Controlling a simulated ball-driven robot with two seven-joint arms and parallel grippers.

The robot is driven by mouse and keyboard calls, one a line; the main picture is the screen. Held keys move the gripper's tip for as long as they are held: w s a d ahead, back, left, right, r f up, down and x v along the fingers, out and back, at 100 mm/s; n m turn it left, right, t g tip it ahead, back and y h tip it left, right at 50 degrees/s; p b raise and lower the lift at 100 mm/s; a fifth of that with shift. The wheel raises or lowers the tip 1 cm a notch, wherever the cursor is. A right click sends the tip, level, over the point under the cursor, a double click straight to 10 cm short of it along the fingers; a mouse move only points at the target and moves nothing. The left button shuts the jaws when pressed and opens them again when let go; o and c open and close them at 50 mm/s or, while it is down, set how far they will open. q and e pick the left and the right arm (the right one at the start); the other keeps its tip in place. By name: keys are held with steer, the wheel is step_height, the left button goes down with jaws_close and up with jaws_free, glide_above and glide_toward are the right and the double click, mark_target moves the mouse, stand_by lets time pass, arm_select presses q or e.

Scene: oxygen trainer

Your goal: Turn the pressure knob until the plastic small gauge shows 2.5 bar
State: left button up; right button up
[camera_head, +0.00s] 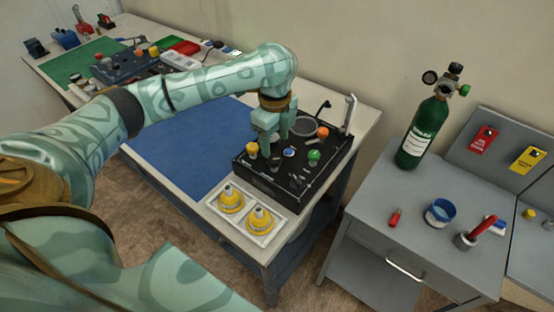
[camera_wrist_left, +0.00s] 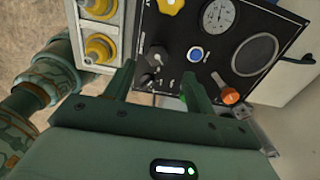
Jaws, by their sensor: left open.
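The black trainer panel (camera_head: 262,177) sits on the bench's near end. A round white-faced gauge (camera_wrist_left: 217,14) shows in the left wrist view; its reading is too small to make out. Also on the panel are a black knob with a pale pointer (camera_wrist_left: 154,58), a yellow knob (camera_head: 252,148), a blue button (camera_head: 289,152), an orange knob (camera_head: 322,132) and a green knob (camera_head: 314,156). I cannot tell which is the pressure knob. My left gripper (camera_head: 275,144) is open and empty above the panel, fingers pointing down. My right gripper is not seen.
A white tray with two yellow-capped round parts (camera_head: 245,238) lies at the panel's front. A blue mat (camera_head: 190,160) covers the bench middle. A grey cabinet at right carries a green gas cylinder (camera_head: 423,132), a blue-rimmed bowl (camera_head: 439,213) and small items.

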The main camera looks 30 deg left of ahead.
mark_target(274, 159)
arm_select(q)
steer(key=f, duration=0.1)
steer(key=f+b, duration=0.1)
steer(key=f, duration=0.3)
steer(key=shift+s+b, duration=0.25)
steer(key=shift+b, duration=0.15)
steer(key=shift+w+f, duration=0.1)
steer(key=shift+f, duration=0.35)
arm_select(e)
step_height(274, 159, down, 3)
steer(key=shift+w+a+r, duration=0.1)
arm_select(q)
steer(key=c, duration=1)
